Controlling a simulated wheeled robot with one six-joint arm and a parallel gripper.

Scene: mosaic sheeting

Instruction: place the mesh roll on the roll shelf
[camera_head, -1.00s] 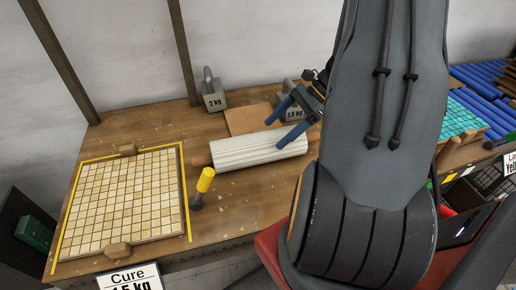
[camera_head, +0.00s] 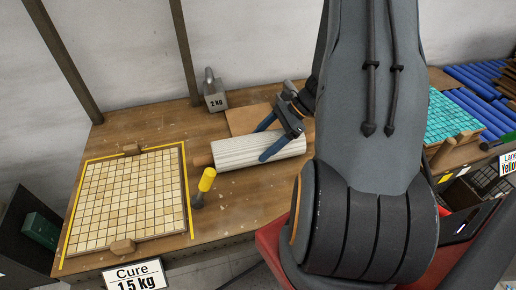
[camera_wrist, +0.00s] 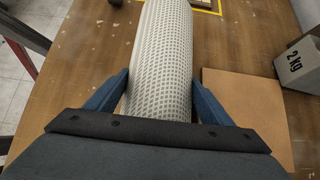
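The mesh roll (camera_head: 235,152) is a white, ribbed cylinder lying on the wooden bench; its mesh surface also shows in the wrist view (camera_wrist: 161,50). My gripper (camera_head: 262,140) is over the right part of the roll. In the wrist view my blue fingers (camera_wrist: 160,95) stand on either side of the roll, with a visible gap at the right finger; the left finger is close to its side. The gripper is open around the roll and the roll rests on the bench. I cannot make out a roll shelf for certain.
A tiled sheet (camera_head: 130,200) lies inside a yellow outline at left. A 2 kg weight (camera_head: 214,97) and a brown board (camera_head: 243,121) are behind. Teal tiles (camera_head: 452,117) and blue rolls (camera_head: 485,82) are at right.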

